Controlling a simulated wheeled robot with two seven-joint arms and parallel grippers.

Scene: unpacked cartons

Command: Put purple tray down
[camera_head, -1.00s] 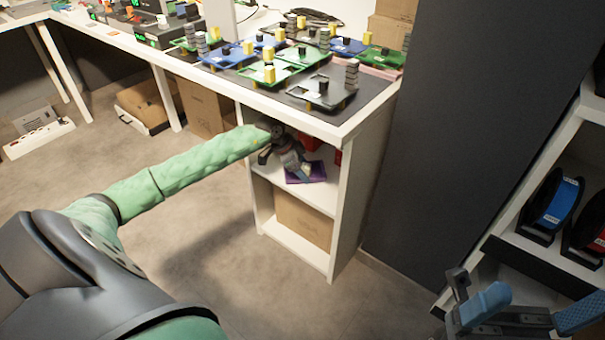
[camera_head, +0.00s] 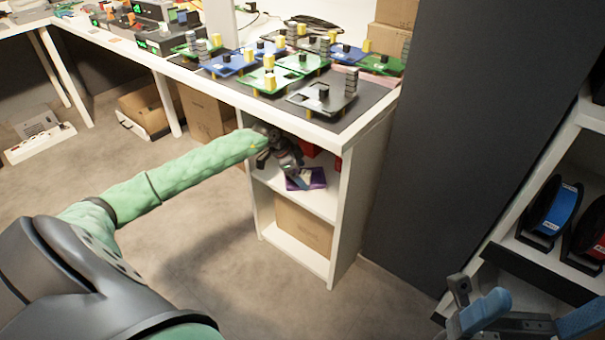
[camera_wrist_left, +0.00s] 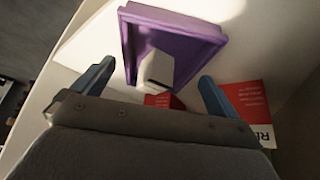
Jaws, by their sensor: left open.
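The purple tray (camera_head: 318,179) lies on the upper inner shelf of the white shelf unit, partly hidden by my left gripper (camera_head: 299,178). In the left wrist view the tray (camera_wrist_left: 182,24) is ahead of the fingers, and a white block-like object (camera_wrist_left: 157,68) is at its near side. My left gripper (camera_wrist_left: 158,72) is open, its blue fingers apart with a gap to the tray's rim. My right gripper (camera_head: 540,308) is at the bottom right of the head view, its blue fingers apart, away from the shelf.
A red box (camera_wrist_left: 248,112) stands right of my left fingers, and a smaller red item (camera_wrist_left: 164,100) is between them. The tabletop (camera_head: 345,130) above holds several boards. A carton (camera_head: 303,226) fills the lower shelf. Spools (camera_head: 556,210) stand on the right rack.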

